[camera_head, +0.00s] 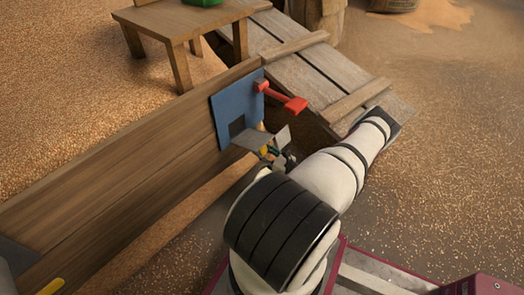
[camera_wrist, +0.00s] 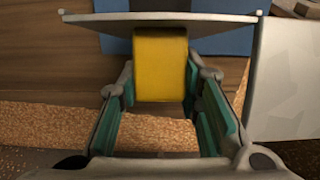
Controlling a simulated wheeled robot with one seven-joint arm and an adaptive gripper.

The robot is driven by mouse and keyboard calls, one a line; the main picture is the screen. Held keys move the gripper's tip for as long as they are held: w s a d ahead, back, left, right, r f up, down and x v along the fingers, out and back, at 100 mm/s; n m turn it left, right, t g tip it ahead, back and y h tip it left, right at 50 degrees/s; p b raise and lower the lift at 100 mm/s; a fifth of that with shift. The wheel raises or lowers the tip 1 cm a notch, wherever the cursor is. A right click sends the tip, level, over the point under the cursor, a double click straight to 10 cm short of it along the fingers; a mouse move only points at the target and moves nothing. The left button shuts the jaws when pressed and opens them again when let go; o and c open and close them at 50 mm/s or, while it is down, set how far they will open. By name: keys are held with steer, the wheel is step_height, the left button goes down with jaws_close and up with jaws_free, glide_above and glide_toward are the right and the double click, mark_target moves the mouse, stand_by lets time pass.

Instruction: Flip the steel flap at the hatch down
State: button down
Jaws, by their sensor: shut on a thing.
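The steel flap (camera_head: 246,138) is a thin grey plate that juts out, close to level, from the blue hatch plate (camera_head: 226,106), above a dark opening (camera_head: 236,127). In the wrist view the flap (camera_wrist: 160,18) shows nearly edge-on across the top. A yellow grip (camera_wrist: 160,62) hangs under it. My gripper (camera_wrist: 160,88) is shut on this grip, with a teal pad on either side of it. In the head view my gripper (camera_head: 271,153) is at the flap's outer edge, partly hidden by my arm.
A red lever (camera_head: 283,97) sticks out just above the flap. A small grey plate (camera_head: 283,137) stands close on the right of my gripper. The wooden wall (camera_head: 120,165) runs to the left, a plank ramp (camera_head: 310,70) lies behind. Open floor (camera_head: 450,160) is at right.

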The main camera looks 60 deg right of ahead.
steer(key=c, duration=1.1)
jaws_free()
steer(key=shift+s, duration=0.3)
steer(key=v, duration=1.1)
steer(key=shift+s, duration=0.15)
